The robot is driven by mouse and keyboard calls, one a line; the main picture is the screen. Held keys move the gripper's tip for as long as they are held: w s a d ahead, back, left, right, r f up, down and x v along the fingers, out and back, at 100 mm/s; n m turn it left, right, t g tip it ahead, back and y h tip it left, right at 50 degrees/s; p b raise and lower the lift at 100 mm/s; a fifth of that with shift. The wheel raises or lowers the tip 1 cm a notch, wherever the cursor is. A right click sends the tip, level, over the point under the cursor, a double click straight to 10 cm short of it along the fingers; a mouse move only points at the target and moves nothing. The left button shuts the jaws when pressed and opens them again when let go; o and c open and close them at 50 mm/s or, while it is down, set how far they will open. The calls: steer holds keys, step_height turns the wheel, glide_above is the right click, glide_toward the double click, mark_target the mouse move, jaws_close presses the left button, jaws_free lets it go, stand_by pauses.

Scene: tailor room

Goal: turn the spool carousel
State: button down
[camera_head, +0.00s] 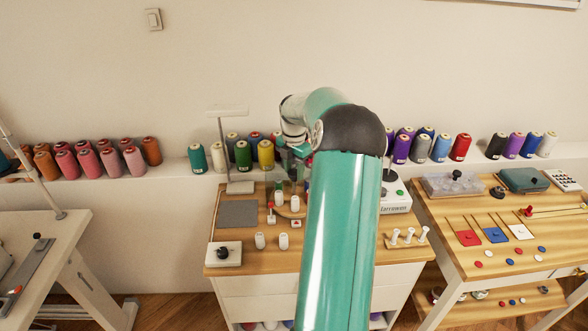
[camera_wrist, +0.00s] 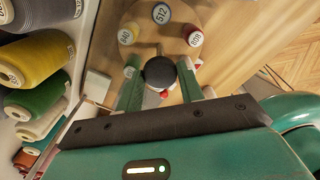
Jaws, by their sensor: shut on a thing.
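The spool carousel is a round wooden disc (camera_wrist: 150,40) at the top of the wrist view, carrying small numbered spools; one marked 512 (camera_wrist: 161,14) stands in the middle of those seen. In the head view, part of the carousel (camera_head: 288,210) shows on the wooden cabinet top, and my arm hides its right side. My gripper (camera_wrist: 158,82) has its two teal fingers on either side of a dark round knob (camera_wrist: 159,70) and is shut on it.
Large thread cones (camera_head: 242,155) line the wall ledge behind the cabinet, close to my gripper; they also show at left in the wrist view (camera_wrist: 38,60). A lamp-like stand (camera_head: 225,150) rises left of the carousel. White pegs (camera_head: 408,236) stand at right.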

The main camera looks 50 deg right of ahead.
steer(key=shift+m, duration=5.9)
steer(key=c, duration=0.9)
jaws_free()
steer(key=shift+r, duration=0.1)
step_height(320, 180, up, 14)
